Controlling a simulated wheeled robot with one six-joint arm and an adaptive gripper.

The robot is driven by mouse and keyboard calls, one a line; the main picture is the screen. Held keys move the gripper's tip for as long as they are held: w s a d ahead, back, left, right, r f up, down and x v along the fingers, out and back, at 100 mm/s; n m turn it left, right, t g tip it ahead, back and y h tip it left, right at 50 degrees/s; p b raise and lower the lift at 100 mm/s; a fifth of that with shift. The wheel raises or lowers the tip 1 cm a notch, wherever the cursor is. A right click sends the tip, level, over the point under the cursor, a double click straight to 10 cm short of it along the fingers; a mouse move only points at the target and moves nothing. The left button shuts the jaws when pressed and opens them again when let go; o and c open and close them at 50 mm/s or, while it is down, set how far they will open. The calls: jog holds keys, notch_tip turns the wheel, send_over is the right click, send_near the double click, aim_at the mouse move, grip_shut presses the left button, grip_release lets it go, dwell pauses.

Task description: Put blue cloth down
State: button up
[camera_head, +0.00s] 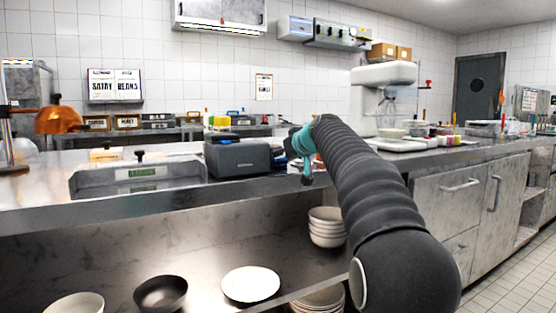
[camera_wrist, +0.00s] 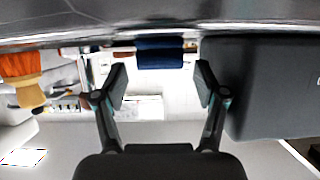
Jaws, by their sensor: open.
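My gripper (camera_head: 304,160) is over the steel counter, just right of a dark grey box. In the wrist view my gripper (camera_wrist: 161,80) is open, with its two fingers apart and nothing between the tips. A dark blue folded cloth (camera_wrist: 160,53) lies against the counter surface (camera_wrist: 60,22), which fills the top of that upside-down view. The cloth appears beyond the fingertips, roughly centred between them, and no contact with them shows. In the head view I cannot clearly make out the cloth near my gripper.
The dark grey box (camera_head: 238,157) stands close beside my gripper and also fills the right side of the wrist view (camera_wrist: 275,85). A lidded steel pan (camera_head: 135,178) is further left. Bowls (camera_head: 327,228) and a white plate (camera_head: 251,284) sit on the lower shelf.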

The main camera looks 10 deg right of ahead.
jog(key=v, duration=0.9)
jog(key=shift+b, duration=0.4)
jog(key=shift+s+r, duration=0.1)
jog(key=s+a+f+m+g+h, duration=0.1)
jog(key=s+f+g+h, duration=0.1)
jog(key=s+f, duration=1.5)
jog(key=s+a+f+m+g+h, duration=0.2)
jog(key=s+f+g, duration=0.3)
jog(key=s+f, duration=1.2)
jog(key=s, duration=0.8)
jog(key=shift+s+a+f+m, duration=0.2)
jog(key=shift+a+f+m, duration=0.1)
jog(key=shift+f, duration=0.1)
jog(key=shift+r, duration=0.1)
notch_tip(320, 180, up, 5)
jog(key=p, duration=0.5)
